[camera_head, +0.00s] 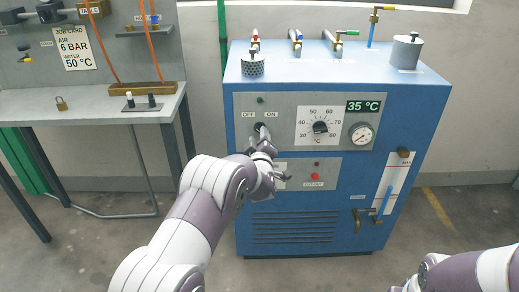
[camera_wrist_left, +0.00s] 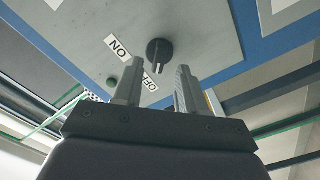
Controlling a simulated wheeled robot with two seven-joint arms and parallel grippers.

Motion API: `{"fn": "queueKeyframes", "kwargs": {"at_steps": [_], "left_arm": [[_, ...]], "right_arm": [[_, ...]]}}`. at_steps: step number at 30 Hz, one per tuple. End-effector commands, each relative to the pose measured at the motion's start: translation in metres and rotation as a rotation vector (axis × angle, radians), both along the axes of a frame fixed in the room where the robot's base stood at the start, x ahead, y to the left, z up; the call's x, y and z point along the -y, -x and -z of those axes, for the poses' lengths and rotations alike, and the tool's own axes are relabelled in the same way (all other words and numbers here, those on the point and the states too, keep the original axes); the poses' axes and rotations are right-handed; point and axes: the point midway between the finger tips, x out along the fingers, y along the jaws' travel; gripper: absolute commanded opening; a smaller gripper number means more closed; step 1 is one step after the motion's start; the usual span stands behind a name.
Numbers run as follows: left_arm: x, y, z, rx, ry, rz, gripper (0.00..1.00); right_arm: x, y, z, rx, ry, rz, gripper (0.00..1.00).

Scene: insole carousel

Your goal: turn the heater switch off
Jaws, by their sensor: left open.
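The heater switch (camera_wrist_left: 159,50) is a dark round knob with a short handle on the grey panel of the blue heater cabinet (camera_head: 410,100). In the left wrist view the ON label (camera_wrist_left: 118,47) and the OFF label (camera_wrist_left: 150,88) lie near it. The head view shows OFF at the left and ON at the right. My left gripper (camera_head: 263,131) is at the switch and partly covers it there. In the left wrist view its two fingers are apart, with the knob's handle in line with the gap. I cannot tell whether they touch it. My right gripper is out of view.
A temperature dial (camera_head: 320,127), a green 35 °C display (camera_head: 364,106) and a gauge (camera_head: 361,134) sit right of the switch. A red button (camera_head: 315,177) is below. Valves and a perforated cylinder (camera_head: 253,65) stand on top. A workbench (camera_head: 60,103) is at the left.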

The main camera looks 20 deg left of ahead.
Motion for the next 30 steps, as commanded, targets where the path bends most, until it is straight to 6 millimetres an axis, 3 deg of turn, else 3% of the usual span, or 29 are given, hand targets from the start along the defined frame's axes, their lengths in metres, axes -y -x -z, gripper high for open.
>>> {"fn": "queueKeyframes", "kwargs": {"at_steps": [6, 12, 27, 30], "left_arm": [[0.018, 0.057, -0.002, -0.002, 0.002, 0.003, 0.4], [0.027, 0.09, 0.0, -0.002, 0.002, 0.001, 0.4], [0.028, 0.096, 0.0, -0.001, -0.002, 0.001, 0.4], [0.034, 0.096, 0.018, -0.102, -0.04, 0.032, 0.4]], "right_arm": [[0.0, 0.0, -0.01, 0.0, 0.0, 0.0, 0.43], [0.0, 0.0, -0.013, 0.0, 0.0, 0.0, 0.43], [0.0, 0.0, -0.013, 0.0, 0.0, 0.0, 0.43], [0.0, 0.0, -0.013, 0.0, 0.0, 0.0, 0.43]]}}
